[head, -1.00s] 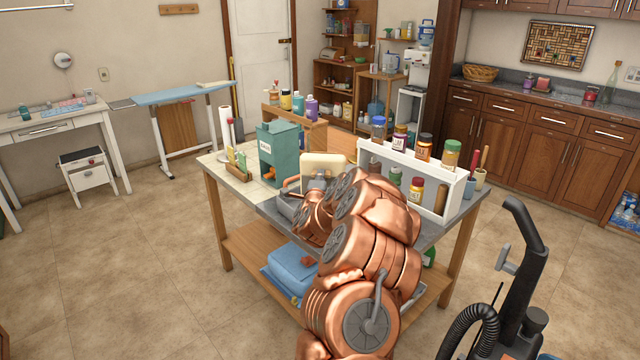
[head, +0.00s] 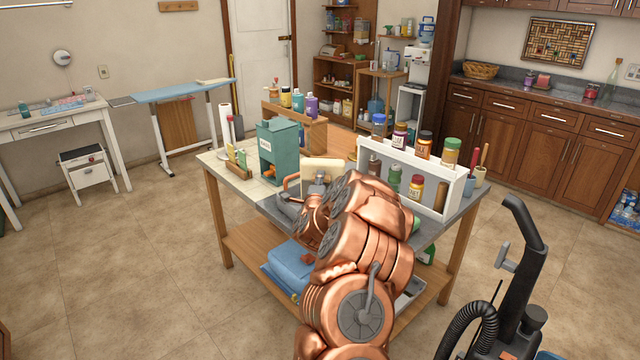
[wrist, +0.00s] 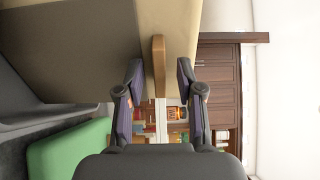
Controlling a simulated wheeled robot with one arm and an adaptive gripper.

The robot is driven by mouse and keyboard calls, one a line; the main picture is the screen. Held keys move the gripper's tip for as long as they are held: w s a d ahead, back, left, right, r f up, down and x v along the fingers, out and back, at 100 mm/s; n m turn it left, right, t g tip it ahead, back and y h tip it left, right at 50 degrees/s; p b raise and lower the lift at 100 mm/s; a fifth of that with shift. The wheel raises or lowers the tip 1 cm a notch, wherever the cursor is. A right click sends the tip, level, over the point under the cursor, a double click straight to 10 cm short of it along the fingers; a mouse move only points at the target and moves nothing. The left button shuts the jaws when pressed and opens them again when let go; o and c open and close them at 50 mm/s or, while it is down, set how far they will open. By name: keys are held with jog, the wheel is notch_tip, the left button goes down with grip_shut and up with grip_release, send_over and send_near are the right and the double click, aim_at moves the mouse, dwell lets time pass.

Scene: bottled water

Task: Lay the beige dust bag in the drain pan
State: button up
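The beige dust bag (head: 322,170) shows at the worktable behind my copper arm, which hides its lower part. In the wrist view the bag (wrist: 110,50) fills the upper left, very near. A flat tan tab (wrist: 159,65) on it stands between my gripper's fingers (wrist: 159,85). The fingers are apart, with a gap visible on each side of the tab. In the head view my gripper is hidden or hard to make out. I cannot surely identify the drain pan; a grey tray (head: 410,292) shows partly on the lower shelf.
A white bottle rack (head: 450,190) stands right of my arm on the table, and a teal box (head: 279,150) to the left. A blue bundle (head: 291,262) lies on the lower shelf. A black upright vacuum (head: 520,265) stands on the floor at right. A green block (wrist: 70,152) shows in the wrist view.

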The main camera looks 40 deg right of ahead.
jog(key=shift+r, duration=0.1)
jog(key=b+v, duration=0.3)
jog(key=v, duration=0.9)
dwell(0.4)
